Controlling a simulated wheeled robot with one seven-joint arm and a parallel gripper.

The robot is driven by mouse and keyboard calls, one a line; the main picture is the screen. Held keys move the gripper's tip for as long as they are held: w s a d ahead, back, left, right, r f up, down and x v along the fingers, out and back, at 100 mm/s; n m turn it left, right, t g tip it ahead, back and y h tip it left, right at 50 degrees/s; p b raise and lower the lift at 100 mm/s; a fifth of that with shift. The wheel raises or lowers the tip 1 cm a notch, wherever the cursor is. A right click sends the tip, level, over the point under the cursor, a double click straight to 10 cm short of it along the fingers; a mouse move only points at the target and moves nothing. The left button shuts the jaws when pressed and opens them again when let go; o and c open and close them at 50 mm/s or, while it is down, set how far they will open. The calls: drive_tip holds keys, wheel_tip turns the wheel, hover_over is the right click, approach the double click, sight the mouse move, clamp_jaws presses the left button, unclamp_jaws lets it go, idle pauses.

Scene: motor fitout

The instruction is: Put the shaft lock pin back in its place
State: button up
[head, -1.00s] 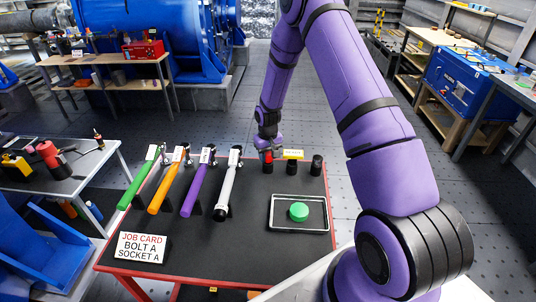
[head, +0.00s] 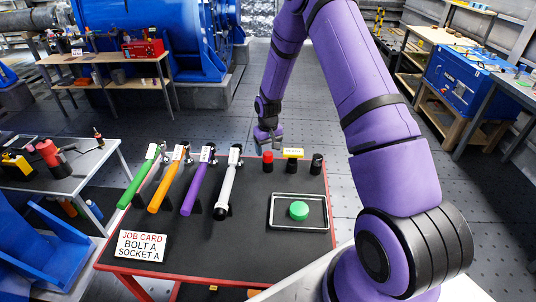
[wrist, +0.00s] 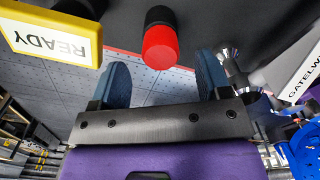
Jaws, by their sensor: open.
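A black cylinder with a red top (head: 267,158) stands upright at the back of the black-topped table (head: 255,245). In the wrist view, the red-topped cylinder (wrist: 160,42) lies ahead of the gap between my fingers, apart from them. My gripper (wrist: 162,77) is open and empty. In the head view, my gripper (head: 268,142) is just behind and above the red-topped cylinder, at the table's back edge. I cannot make out a part that is clearly the shaft lock pin.
Two black cylinders (head: 291,165) (head: 316,163) stand to the right, by a yellow READY sign (head: 293,153). A tray (head: 275,225) holds a green round piece (head: 298,211). Several coloured-handled wrenches (head: 195,190) lie left on stands. A job card (head: 141,246) is front left.

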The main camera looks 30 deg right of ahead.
wheel_tip(320, 180, up, 7)
drive_tip(key=shift+r, duration=0.2)
idle(0.6)
drive_tip(key=s+a+r+t, duration=0.1)
drive_tip(key=s+a+r, duration=0.2)
drive_tip(key=s+r, duration=0.7)
drive_tip(key=s+a+r+t, duration=0.2)
drive_tip(key=s+r, duration=0.1)
drive_tip(key=r, duration=1.3)
drive_tip(key=s+a+r+t, duration=0.1)
drive_tip(key=s+r, duration=0.3)
drive_tip(key=s, duration=0.8)
drive_tip(key=s+a+r+t, duration=0.1)
drive_tip(key=s+a+r, duration=0.2)
drive_tip(key=s, duration=0.9)
wheel_tip(320, 180, up, 2)
drive_tip(key=shift+s+a+n, duration=0.2)
drive_tip(key=shift+s+n, duration=0.05)
drive_tip(key=shift+n, duration=0.15)
